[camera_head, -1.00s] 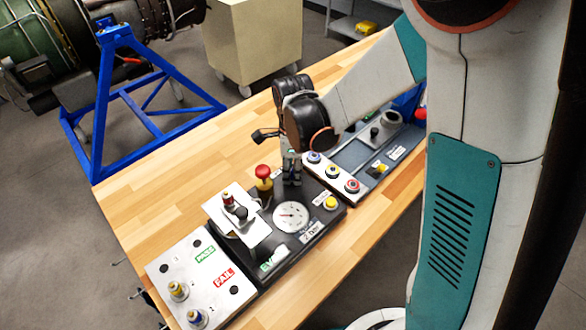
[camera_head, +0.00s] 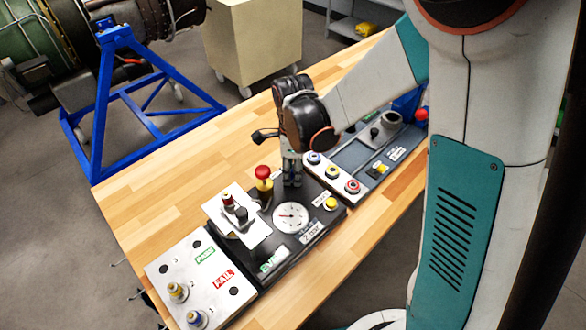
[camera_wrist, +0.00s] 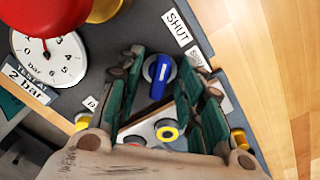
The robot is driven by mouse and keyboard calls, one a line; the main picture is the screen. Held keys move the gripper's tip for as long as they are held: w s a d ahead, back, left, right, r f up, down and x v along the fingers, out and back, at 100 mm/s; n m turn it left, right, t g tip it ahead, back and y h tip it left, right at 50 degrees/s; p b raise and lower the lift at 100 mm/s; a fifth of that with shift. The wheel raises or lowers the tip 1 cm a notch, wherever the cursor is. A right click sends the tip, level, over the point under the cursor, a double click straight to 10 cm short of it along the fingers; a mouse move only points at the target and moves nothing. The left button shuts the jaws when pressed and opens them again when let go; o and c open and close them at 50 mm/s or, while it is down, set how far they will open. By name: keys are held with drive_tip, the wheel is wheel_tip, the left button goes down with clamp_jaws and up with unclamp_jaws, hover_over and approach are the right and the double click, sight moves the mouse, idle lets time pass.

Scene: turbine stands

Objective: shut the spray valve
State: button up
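The spray valve appears to be the round knob with a blue bar handle (camera_wrist: 159,78) in the wrist view. Its bar runs roughly up and down in that picture, tilted slightly. A "SHUT" label (camera_wrist: 177,28) lies above and right of it; another label beside it is partly covered by a finger. My gripper (camera_wrist: 164,64) is open, with one finger on each side of the knob and visible gaps to the handle. In the head view my gripper (camera_head: 292,172) points down at the back of the black panel (camera_head: 323,217) and hides the valve.
A red mushroom button (camera_head: 263,172) on a yellow base stands close left of my gripper. A pressure gauge (camera_head: 291,217) is in front. A panel with several coloured buttons (camera_head: 333,172) lies to the right. Bare wooden bench (camera_head: 180,160) is free behind.

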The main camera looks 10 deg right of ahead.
drive_tip(key=shift+o, duration=0.8)
drive_tip(key=shift+r, duration=0.15)
drive_tip(key=shift+r+p, duration=1.65)
drive_tip(key=shift+r, duration=0.75)
drive_tip(key=shift+d+r, duration=0.1)
drive_tip(key=shift+r, duration=0.05)
drive_tip(key=s+d+r+n+t+b, duration=0.3)
drive_tip(key=s+d+r+n, duration=0.2)
drive_tip(key=n, duration=0.5)
drive_tip(key=s+d+r+n+t+b, duration=0.3)
drive_tip(key=s+d+r+n+t, duration=0.1)
drive_tip(key=s+n, duration=0.6)
drive_tip(key=shift+s+d+r+n, duration=0.2)
drive_tip(key=shift+d+r+n, duration=0.3)
drive_tip(key=shift+d+r, duration=0.15)
